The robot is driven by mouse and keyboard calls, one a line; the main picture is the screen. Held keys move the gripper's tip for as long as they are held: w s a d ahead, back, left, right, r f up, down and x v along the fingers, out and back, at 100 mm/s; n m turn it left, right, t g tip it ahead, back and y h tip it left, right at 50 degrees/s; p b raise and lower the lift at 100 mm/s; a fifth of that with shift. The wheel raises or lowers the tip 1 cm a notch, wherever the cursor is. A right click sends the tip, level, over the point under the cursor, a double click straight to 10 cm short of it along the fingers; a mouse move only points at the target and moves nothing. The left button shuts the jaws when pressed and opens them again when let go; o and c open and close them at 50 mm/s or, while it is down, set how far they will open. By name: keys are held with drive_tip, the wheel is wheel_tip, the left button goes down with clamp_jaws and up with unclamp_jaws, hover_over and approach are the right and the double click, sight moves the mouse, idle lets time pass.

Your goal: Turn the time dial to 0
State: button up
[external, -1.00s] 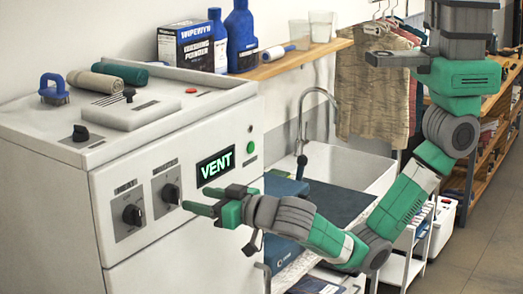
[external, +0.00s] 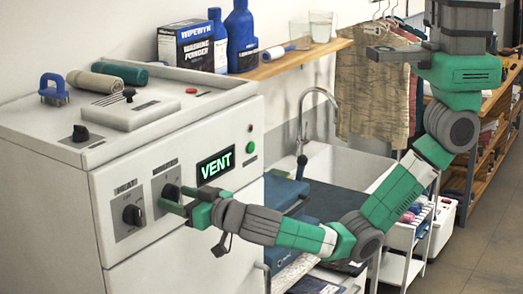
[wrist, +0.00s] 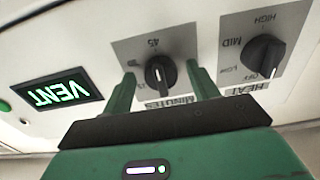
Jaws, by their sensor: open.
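The time dial (wrist: 160,75) is a black knob on a grey plate marked MINUTES, on the front of a white machine. In the wrist view it sits between the two green fingers of my gripper (wrist: 163,80), with a gap showing on each side. My gripper is open around the dial. In the external view the dial (external: 171,192) is partly covered by my gripper (external: 170,203). A "45" shows on the plate in the wrist view; the other marks are hard to read.
The heat dial (wrist: 264,54) is beside the time dial, to its left in the external view (external: 133,214). A green-lit display (external: 215,165) reads VENT. A green button (external: 250,147) is beyond it. A sink (external: 345,165) and shelf (external: 290,58) stand to the right.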

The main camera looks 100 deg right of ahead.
drive_tip(key=c, duration=0.9)
drive_tip(key=shift+c, duration=0.2)
drive_tip(key=shift+n, duration=0.3)
drive_tip(key=n+p, duration=0.3)
drive_tip(key=n, duration=0.7)
drive_tip(key=n+p, duration=0.4)
drive_tip(key=n, duration=0.6)
drive_tip(key=r+n+p, duration=0.1)
drive_tip(key=n+p, duration=0.2)
drive_tip(key=n, duration=0.7)
drive_tip(key=shift+n+p, duration=0.35)
drive_tip(key=shift+n, duration=2.25)
